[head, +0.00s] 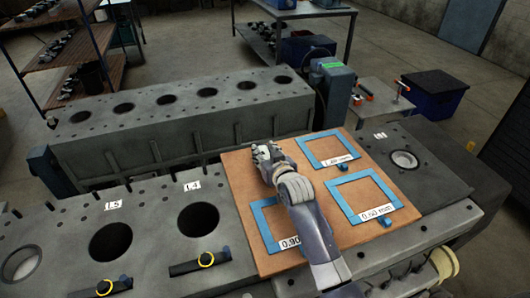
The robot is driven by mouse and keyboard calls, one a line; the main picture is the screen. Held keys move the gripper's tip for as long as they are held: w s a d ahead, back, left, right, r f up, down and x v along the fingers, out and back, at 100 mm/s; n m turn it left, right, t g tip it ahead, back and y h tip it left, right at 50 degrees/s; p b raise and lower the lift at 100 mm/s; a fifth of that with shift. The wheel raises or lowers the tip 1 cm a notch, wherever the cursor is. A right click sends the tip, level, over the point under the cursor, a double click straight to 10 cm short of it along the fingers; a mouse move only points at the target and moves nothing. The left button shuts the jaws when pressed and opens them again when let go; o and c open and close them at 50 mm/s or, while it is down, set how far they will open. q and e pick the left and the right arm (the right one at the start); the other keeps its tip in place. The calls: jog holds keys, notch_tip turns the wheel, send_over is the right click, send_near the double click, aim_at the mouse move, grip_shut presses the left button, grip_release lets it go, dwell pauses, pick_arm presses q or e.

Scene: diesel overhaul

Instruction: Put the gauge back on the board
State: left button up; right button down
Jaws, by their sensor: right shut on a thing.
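A brown board (245,228) lies on the near engine block. It bears blue square frames, one at the top right (338,136), one at the right (345,213) marked 0.60 mm, and one at the lower left (256,213) marked 0.90, partly behind my arm. My right gripper (263,152) is over the board's upper left part. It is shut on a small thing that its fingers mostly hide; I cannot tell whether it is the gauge. Two black bars with yellow-ringed dials, a left one (122,286) and a right one (181,268), lie on the block. My left gripper is not in view.
Small blue pieces (385,221) sit beside the frames. The near block (150,235) has open bores, two labelled with white tags. A second block (215,118) with a row of holes stands behind. Shelves (75,60), a side table (376,100) and a dark bin (432,92) stand farther back.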

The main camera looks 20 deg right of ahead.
jog(key=c, duration=1.1)
grip_release()
jog(key=shift+f, duration=0.1)
jog(key=b+v, duration=0.2)
jog(key=v, duration=1)
jog(key=shift+r, duration=0.2)
jog(key=shift+r, duration=0.1)
